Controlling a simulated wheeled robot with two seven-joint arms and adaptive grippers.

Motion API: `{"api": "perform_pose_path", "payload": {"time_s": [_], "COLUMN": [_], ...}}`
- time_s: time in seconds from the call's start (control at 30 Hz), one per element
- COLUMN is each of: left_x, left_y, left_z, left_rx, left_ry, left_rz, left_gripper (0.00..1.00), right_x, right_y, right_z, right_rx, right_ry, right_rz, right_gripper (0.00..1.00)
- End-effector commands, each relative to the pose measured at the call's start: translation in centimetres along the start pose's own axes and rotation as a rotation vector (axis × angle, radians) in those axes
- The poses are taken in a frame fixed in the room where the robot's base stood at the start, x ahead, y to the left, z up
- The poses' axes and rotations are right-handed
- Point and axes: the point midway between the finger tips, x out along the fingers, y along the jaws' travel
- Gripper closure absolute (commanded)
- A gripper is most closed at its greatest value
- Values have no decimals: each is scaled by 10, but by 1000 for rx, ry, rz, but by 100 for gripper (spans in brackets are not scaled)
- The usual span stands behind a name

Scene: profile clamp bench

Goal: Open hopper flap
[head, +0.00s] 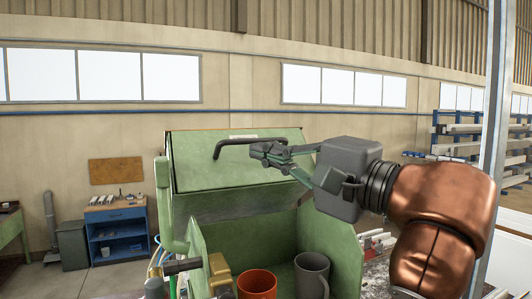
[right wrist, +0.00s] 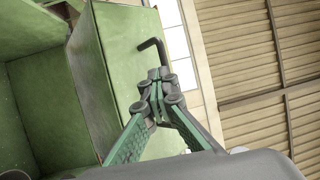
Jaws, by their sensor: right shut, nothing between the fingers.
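The green hopper flap (head: 225,165) stands tilted at the top of the green hopper (head: 335,245), with the hopper's inside showing below it. A dark bent handle (head: 232,145) sticks out near its upper edge. The flap (right wrist: 115,75) and handle (right wrist: 153,44) also show in the right wrist view. My right gripper (head: 262,151) is shut and empty, its fingertips close to the handle's right end. In the right wrist view, the fingertips (right wrist: 158,76) are just below the handle; I cannot tell whether they touch it. My left gripper is not in view.
An orange mug (head: 257,284) and a grey mug (head: 312,276) stand low in front of the green walls. A brass-coloured block (head: 220,271) is to their left. A blue cabinet (head: 117,233) stands behind left; a grey post (head: 494,130) rises at right.

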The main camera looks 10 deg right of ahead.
Motion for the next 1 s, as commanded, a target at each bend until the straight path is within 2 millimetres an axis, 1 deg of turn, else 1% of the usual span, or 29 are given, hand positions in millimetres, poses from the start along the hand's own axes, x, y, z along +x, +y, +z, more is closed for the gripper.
{"api": "perform_pose_path", "payload": {"time_s": [0.1,0.27,0.6,0.87,1.0], "left_x": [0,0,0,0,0], "left_y": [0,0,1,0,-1], "left_z": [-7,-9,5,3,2], "left_rx": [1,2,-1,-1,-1], "left_ry": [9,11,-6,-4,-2], "left_rz": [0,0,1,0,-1], "left_gripper": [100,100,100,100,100], "right_x": [0,0,0,0,-8], "right_y": [0,0,0,0,0], "right_z": [0,0,0,0,0], "right_rx": [0,0,0,0,1], "right_ry": [0,0,0,0,0], "right_rz": [1,1,1,0,0], "right_gripper": [100,99,75,75,75]}}
